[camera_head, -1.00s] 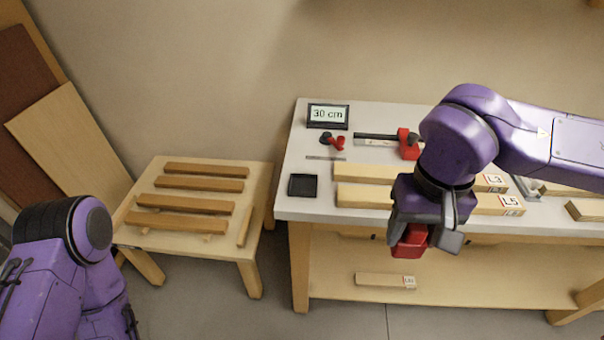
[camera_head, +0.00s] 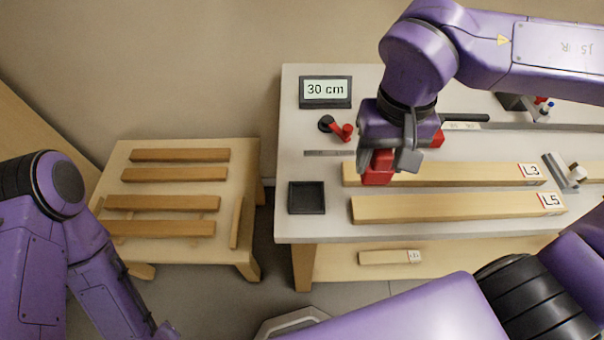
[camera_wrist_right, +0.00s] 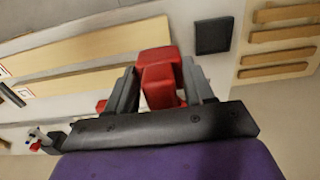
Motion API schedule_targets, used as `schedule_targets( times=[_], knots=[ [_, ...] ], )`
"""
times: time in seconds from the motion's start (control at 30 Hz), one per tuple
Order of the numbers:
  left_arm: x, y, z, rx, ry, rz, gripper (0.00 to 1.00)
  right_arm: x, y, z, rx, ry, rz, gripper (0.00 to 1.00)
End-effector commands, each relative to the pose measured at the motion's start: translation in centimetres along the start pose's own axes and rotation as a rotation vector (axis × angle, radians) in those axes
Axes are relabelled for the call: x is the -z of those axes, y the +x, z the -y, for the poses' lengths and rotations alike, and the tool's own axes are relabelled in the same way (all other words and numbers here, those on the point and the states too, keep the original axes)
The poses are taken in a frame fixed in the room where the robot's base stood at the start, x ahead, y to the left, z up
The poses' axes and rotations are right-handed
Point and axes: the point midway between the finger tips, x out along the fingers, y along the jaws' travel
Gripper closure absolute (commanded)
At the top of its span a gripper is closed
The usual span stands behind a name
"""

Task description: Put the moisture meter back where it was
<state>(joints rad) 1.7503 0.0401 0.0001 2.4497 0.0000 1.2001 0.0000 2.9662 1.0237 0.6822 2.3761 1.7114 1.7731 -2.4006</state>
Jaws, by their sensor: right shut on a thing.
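The moisture meter, a red block-shaped tool (camera_head: 377,168), is in my right gripper (camera_head: 390,160). In the right wrist view the red meter (camera_wrist_right: 160,76) sits between the two grey fingers, which are shut on it. The gripper holds it over the bench, in front of the board L3's left end in the head view. A black square tray (camera_head: 307,198) lies empty on the bench, left of and below the gripper; it also shows in the right wrist view (camera_wrist_right: 213,36). My left arm shows at the left, but its gripper is out of view.
Boards L3 (camera_head: 450,174) and L5 (camera_head: 450,208) lie on the bench. A slatted wooden stand (camera_head: 190,188) stands left of the bench.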

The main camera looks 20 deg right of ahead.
Motion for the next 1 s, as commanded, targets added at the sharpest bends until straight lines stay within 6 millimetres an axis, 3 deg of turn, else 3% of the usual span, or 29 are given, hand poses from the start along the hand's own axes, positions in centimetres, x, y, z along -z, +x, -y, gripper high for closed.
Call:
schedule_targets(
  times=[0.23, 0.4, 0.63, 0.8, 1.0],
  knots=[
    [-0.1, 0.0, 0.0, 0.001, 0.0, 0.001, 0.57, 2.9, 3.5, 6.8, -0.01, 0.0, 0.006, 0.84],
    [-0.1, 0.3, 0.0, 0.0, 0.0, 0.0, 0.57, 4.0, 7.3, 9.8, -0.006, 0.0, 0.006, 0.84],
    [-0.2, 0.3, 0.0, 0.0, 0.0, 0.001, 0.57, 4.7, 9.8, 11.7, -0.003, -0.003, 0.004, 0.84],
    [-0.2, 0.5, 0.0, 0.0, 0.0, 0.001, 0.57, 4.7, 12.4, 11.6, -0.002, -0.002, 0.003, 0.84],
    [-0.2, 0.5, 0.0, 0.0, 0.0, 0.001, 0.57, 4.7, 12.5, 11.6, 0.0, -0.001, 0.002, 0.84]
  ],
)
